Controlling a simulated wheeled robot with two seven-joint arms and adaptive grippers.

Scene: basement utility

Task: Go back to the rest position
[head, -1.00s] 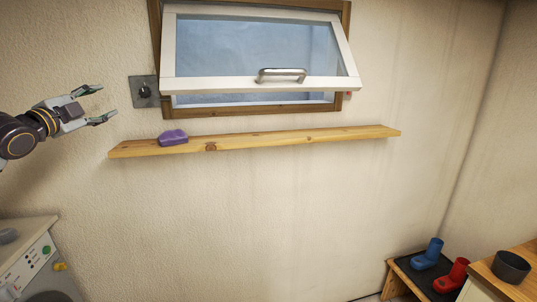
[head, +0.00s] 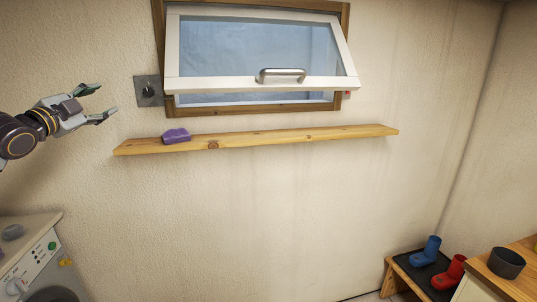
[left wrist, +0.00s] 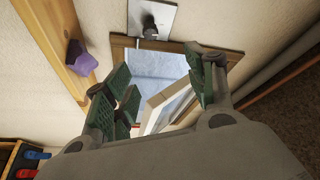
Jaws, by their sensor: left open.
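My left gripper (head: 102,102) is open and empty at the left of the head view. It is in front of the wall, left of the metal wall plate with a dark knob (head: 149,91) and above the left end of the wooden shelf (head: 265,138). In the left wrist view its green-padded fingers (left wrist: 165,95) are spread with nothing between them but the window behind. My right gripper is not in view.
A purple sponge-like block (head: 176,136) lies on the shelf's left part. The tilted window (head: 262,50) juts out above the shelf. A washing machine (head: 35,255) stands lower left. Blue boots (head: 426,252), red boots (head: 449,273) and a dark bowl (head: 506,263) are lower right.

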